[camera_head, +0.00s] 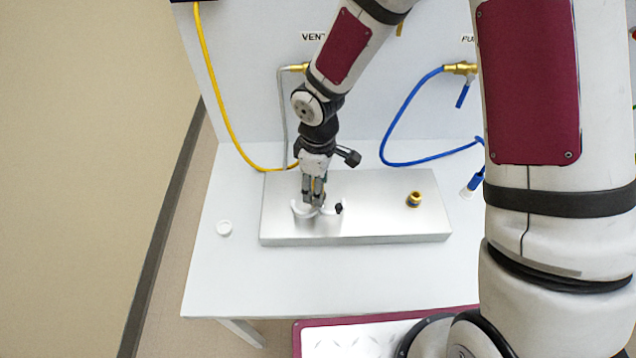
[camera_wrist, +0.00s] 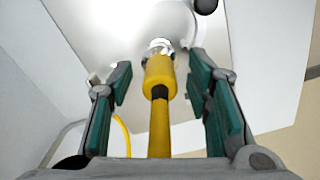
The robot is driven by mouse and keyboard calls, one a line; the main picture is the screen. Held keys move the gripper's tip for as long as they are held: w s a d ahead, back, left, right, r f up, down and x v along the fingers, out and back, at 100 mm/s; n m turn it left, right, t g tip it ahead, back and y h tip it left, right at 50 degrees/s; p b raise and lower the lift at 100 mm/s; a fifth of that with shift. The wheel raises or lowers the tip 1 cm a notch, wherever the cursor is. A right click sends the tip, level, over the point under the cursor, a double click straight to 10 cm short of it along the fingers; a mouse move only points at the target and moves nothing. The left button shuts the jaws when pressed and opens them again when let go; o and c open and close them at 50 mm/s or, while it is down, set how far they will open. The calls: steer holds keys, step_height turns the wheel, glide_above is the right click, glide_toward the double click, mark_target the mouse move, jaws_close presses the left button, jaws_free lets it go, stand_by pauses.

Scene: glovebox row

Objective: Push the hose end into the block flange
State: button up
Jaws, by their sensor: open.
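My gripper (camera_head: 314,196) points down over the left part of the metal block (camera_head: 375,228). In the wrist view its green-padded fingers (camera_wrist: 161,70) are open, one on each side of the yellow hose end (camera_wrist: 160,72), with gaps between. The hose end has a thick yellow collar and a bright metal tip pointing at the block. An open white clamp (camera_head: 300,209) with a black knob (camera_head: 339,208) lies around the spot under my gripper. The block flange there is mostly hidden; I cannot tell whether the tip is inside it.
A blue hose (camera_head: 400,115) and a grey hose (camera_head: 284,110) hang from the wall. The table front is clear.

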steer(key=shift+r, duration=0.1)
step_height(320, 180, up, 12)
steer(key=shift+f, duration=0.1)
stand_by(0.4)
steer(key=s+d+r+m+t+h, duration=0.1)
steer(key=s+d+r+m+t, duration=0.35)
steer(key=d+r, duration=0.75)
steer(key=s+d+r+m+t+y+b, duration=0.1)
steer(key=s+d+r+m, duration=0.3)
steer(key=s+r+m, duration=0.3)
steer(key=s+m, duration=0.2)
steer(key=s, duration=0.2)
steer(key=shift+s+r, duration=0.2)
steer(key=shift+r, duration=0.2)
